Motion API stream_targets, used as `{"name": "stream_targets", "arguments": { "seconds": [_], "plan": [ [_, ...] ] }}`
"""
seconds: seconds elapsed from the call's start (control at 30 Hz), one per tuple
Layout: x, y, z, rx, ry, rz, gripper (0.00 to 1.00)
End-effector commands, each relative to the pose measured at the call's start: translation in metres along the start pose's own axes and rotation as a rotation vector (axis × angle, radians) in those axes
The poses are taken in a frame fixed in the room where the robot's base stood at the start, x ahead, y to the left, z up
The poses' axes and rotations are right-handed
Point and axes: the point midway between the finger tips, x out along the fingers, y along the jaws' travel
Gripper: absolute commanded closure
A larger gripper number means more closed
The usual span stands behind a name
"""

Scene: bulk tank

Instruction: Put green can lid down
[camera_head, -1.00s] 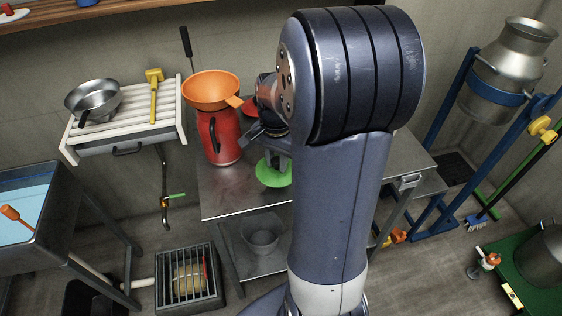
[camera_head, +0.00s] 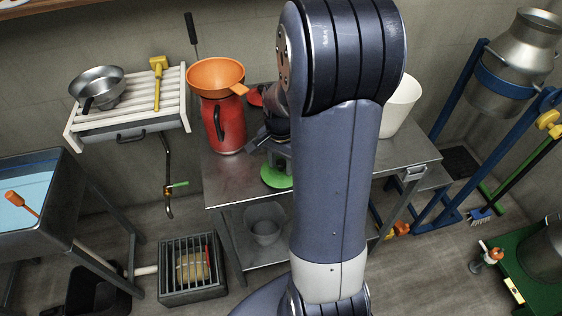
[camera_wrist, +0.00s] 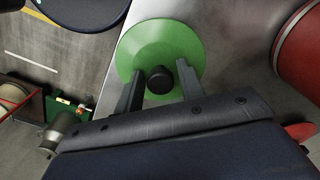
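The green lid (camera_head: 276,176) is a round disc at the front part of the steel table (camera_head: 235,186). In the wrist view the green lid (camera_wrist: 160,45) lies flat below my gripper, its rim overlapping the table's edge in the picture. A black knob (camera_wrist: 160,79) stands at its middle. My gripper (camera_wrist: 162,78) has its two fingers apart, one on each side of the knob, with a gap visible on the right side. In the head view my gripper (camera_head: 277,155) is just above the lid, partly hidden by my arm.
A red jug (camera_head: 224,127) with an orange funnel (camera_head: 216,76) on top stands left of the lid. A white bucket (camera_head: 400,105) stands on the table's right part. A slatted shelf (camera_head: 130,106) with a pan is at left. The table's front left is clear.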

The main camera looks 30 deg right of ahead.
Motion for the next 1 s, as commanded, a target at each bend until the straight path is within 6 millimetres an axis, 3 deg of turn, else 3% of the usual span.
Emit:
{"name": "stream_targets", "arguments": {
  "seconds": [0.1,0.47,0.8,1.0],
  "plan": [
    [0.0,0.0,0.0,0.0,0.0,0.0,0.54],
    [-0.01,-0.001,-0.001,0.0,0.002,-0.002,0.54],
    [-0.081,-0.001,-0.001,0.0,0.004,-0.004,0.54],
    [-0.112,-0.001,-0.001,0.0,0.002,-0.002,0.54]
  ]
}}
